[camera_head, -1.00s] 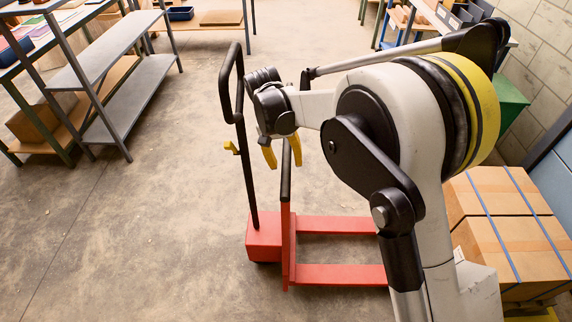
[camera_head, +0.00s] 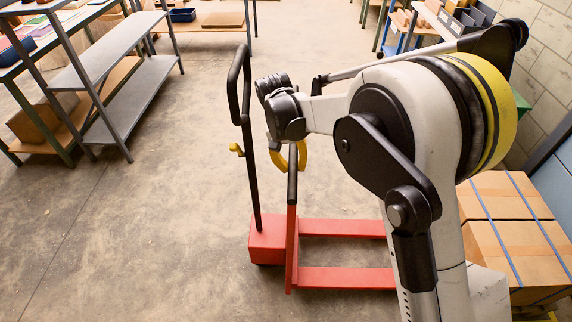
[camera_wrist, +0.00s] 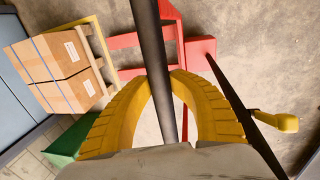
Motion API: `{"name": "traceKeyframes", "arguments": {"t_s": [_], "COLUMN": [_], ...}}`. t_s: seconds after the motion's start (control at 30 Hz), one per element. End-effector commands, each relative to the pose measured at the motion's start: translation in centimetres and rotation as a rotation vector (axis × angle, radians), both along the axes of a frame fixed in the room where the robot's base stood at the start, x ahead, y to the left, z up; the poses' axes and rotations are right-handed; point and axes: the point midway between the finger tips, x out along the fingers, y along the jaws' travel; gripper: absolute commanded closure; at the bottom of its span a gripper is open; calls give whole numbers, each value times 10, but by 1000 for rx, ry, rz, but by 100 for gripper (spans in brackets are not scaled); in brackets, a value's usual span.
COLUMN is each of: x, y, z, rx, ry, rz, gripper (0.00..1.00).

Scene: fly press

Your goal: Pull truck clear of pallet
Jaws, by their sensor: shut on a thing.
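The truck is a red pallet truck (camera_head: 268,240) with two forks (camera_head: 345,281), a tall black looped handle with a yellow lever, and a black bar (camera_head: 292,185) on its red upright frame. My gripper (camera_head: 296,165) is at the top of that bar. In the wrist view, the yellow fingers of my gripper (camera_wrist: 163,74) curve in on both sides of the black bar (camera_wrist: 155,40) and are shut on it. A wooden pallet (camera_wrist: 96,55) carries strapped cartons (camera_wrist: 55,70). The head view hides the fork ends behind my arm. In the wrist view they reach close to the pallet's side.
Grey shelving (camera_head: 125,95) stands at the left and a workbench at the far left. The concrete floor (camera_head: 130,235) left of the truck is clear. The strapped cartons (camera_head: 520,235) stand at the right by the wall. A green bin (camera_wrist: 75,140) shows in the wrist view.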

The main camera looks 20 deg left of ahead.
Motion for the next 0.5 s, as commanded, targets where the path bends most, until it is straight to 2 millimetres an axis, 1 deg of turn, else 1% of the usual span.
{"name": "traceKeyframes", "arguments": {"t_s": [0.03, 0.07, 0.1, 0.13, 0.2, 0.3, 0.4, 0.5], "x": [5, 5, 8, 9, 13, 17, 20, 20], "y": [-21, -22, -33, -39, -57, -77, -88, -89], "z": [1, 1, 1, 1, 2, 2, 2, 2], "rx": [-19, -19, -20, -21, -21, -21, -20, -16], "ry": [-1, -1, -1, 0, 0, 2, 1, 1], "rz": [-17, -16, -20, -19, -19, -19, -17, -12], "gripper": [100, 100, 100, 100, 100, 100, 100, 100]}}
